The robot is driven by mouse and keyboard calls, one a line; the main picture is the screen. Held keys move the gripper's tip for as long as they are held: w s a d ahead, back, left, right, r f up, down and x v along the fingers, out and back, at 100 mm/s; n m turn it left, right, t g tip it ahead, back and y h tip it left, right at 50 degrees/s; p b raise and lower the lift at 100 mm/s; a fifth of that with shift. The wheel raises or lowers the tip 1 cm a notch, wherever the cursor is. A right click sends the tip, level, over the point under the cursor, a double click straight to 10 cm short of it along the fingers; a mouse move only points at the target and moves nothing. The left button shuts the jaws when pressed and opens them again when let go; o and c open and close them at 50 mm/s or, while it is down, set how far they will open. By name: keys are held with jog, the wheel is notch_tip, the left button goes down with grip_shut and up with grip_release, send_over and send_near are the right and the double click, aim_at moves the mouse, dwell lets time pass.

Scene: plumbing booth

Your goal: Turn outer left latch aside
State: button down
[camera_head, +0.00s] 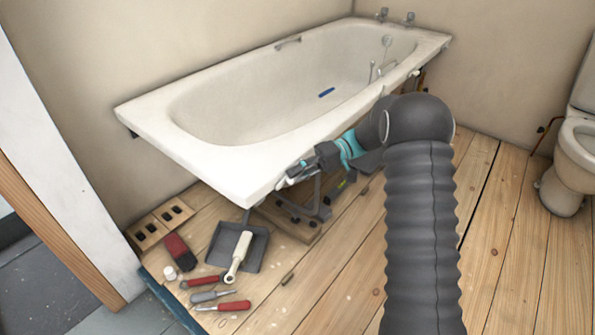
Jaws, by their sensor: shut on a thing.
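The white bathtub (250,105) stands along the back wall, with its near corner toward me. My arm reaches in from the right, and my gripper (290,178) is at the underside of the tub's front rim, right of that near corner. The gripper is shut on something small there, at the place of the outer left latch. The latch itself is hidden by the fingers and the rim, so its angle cannot be told. A dark metal support frame (303,207) shows under the tub, below the gripper.
A dustpan (212,245) with a white-handled tool (238,257) lies on the plank floor at the left. A toilet (572,165) stands at the right. The floor between is mostly clear.

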jog(key=shift+f+m+g+y, duration=0.1)
jog(key=shift+m+g+y, duration=0.35)
jog(key=shift+y, duration=0.35)
jog(key=c, duration=1.1)
grip_release()
